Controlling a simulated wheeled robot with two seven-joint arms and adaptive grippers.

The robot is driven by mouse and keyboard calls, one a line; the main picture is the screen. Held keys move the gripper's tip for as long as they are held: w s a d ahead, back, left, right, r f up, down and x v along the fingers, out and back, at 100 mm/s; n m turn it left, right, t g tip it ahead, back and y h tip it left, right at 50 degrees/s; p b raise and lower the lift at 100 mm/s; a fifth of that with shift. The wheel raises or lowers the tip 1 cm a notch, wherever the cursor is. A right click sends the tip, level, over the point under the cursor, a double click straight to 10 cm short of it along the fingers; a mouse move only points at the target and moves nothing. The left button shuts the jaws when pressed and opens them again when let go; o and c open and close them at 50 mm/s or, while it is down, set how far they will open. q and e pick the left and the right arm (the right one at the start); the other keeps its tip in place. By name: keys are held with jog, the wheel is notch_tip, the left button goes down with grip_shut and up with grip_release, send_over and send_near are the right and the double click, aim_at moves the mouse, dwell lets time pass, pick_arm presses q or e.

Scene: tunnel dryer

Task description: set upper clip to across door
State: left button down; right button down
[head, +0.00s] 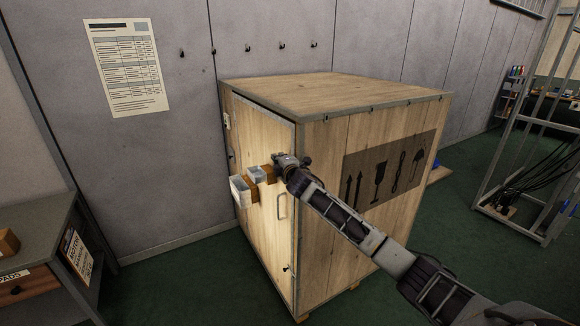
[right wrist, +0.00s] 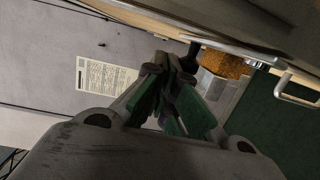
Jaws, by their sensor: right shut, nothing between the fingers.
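The wooden crate (head: 385,130) has a pale door (head: 262,125) on its left face, and the door looks closed. In the right wrist view the fingertips (right wrist: 172,66) are together, close to a small dark piece (right wrist: 193,52) by the door edge, perhaps the upper clip. I cannot tell whether they touch or how it is turned. My gripper hides that spot in the head view. A small dark lower clip (head: 288,268) sits near the door's bottom right corner. My left gripper is not in view.
A door handle (head: 282,206) is just below my right gripper. White and brown box-like pieces (head: 239,191) stick out from the door, left of the gripper. A grey bench (head: 45,235) stands at the left. Green floor between bench and crate is clear.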

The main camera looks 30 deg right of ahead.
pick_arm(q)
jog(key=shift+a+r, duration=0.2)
pick_arm(e)
jog(key=shift+g, duration=0.3)
pick_arm(q)
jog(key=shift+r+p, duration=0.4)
jog(key=shift+p, duration=0.15)
pick_arm(e)
jog(key=shift+w+f+g, duration=0.2)
jog(key=shift+g, duration=0.7)
pick_arm(q)
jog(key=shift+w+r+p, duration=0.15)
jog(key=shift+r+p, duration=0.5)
jog(key=shift+p, duration=0.05)
pick_arm(e)
jog(key=shift+w+f, duration=0.25)
jog(key=shift+f, duration=0.15)
jog(key=shift+r, duration=0.1)
